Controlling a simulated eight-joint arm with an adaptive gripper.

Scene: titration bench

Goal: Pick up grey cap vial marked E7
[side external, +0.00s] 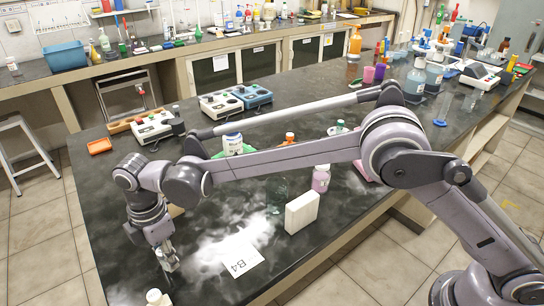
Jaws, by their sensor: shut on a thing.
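My gripper (169,259) points down at the left part of the dark bench, near its front left edge. Its fingers are shut on a small, pale, glassy thing that looks like a vial. The fingers cover most of it, so its cap colour cannot be made out and no E7 marking is readable. I cannot tell from this view whether it touches the bench top or hangs just above it.
A white card marked B4 (241,257) lies right of my gripper. Beyond it stand a white block (301,212) and a purple bottle (321,179). A white-capped bottle (156,297) is at the front edge. An orange tray (99,146) lies behind.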

